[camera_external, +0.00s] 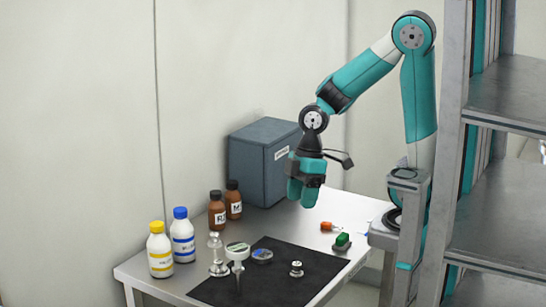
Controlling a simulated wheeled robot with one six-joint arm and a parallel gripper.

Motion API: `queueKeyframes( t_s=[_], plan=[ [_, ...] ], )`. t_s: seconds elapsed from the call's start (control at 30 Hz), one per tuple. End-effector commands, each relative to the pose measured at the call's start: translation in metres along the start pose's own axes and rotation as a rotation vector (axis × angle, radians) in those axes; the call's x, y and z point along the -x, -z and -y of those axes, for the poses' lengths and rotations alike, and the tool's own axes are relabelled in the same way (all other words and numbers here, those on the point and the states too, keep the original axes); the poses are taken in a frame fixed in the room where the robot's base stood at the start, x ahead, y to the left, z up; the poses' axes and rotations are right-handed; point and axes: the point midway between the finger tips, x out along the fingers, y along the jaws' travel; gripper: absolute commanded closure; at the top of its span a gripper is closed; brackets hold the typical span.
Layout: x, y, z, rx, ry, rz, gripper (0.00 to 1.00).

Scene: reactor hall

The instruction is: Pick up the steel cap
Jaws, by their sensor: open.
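A small steel cap-like piece (296,268) stands on the black mat (312,260), right of the mat's middle. It looks like the steel cap, but it is small in this view and its detail is hard to make out. My gripper (304,196) hangs above the table behind the mat, pointing down. It is open and apart from the steel piece, well above it and a little to the right. Nothing shows between its fingers.
A blue-grey box (261,165), brown bottles (217,210) and white bottles (160,251) stand at the back and left. A glass-like fitting (217,256), a round-topped tool (238,254), a blue disc (262,255), a green block (343,240) and an orange-handled item (329,227) surround the cap. Metal shelving (453,150) stands right.

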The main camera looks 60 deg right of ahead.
Motion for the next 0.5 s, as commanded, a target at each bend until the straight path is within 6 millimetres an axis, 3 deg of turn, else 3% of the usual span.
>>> queueKeyframes(
  t_s=[0.1,0.2,0.3,0.5],
  plan=[
    [-0.017,-0.012,-0.038,0.236,-0.03,0.083,0.43],
    [-0.033,-0.026,-0.063,0.429,-0.041,0.152,0.43],
    [-0.044,-0.039,-0.081,0.582,-0.04,0.209,0.43],
    [-0.058,-0.053,-0.095,0.723,-0.03,0.262,0.43]
  ],
)
